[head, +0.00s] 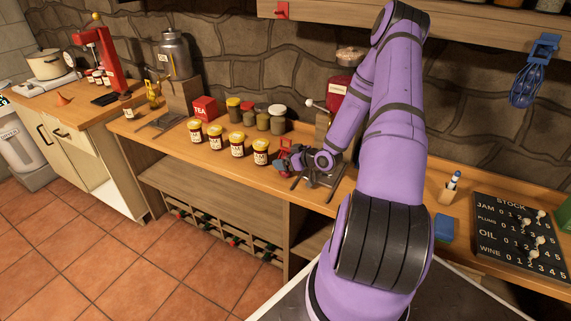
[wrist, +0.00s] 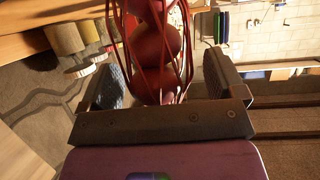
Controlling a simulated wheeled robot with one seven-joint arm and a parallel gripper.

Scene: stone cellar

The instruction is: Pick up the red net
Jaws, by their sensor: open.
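The red net (wrist: 158,45) hangs in the wrist view, bulging with round dark red things, its strands spread around them. My gripper (wrist: 162,72) is open, with one finger on each side of the net. The net's lower end lies between the fingers, close to the palm bar. I cannot tell whether either finger touches it. In the head view my gripper (head: 284,164) is over the counter near the jars, and a little of the red net (head: 286,144) shows there. My arm hides much around it.
Several jars with dark contents (head: 237,145) and a red tea box (head: 204,108) stand on the wooden counter (head: 172,150) left of my gripper. A red canister (head: 337,88) is behind. A stock board (head: 520,232) and a blue block (head: 444,228) lie at right.

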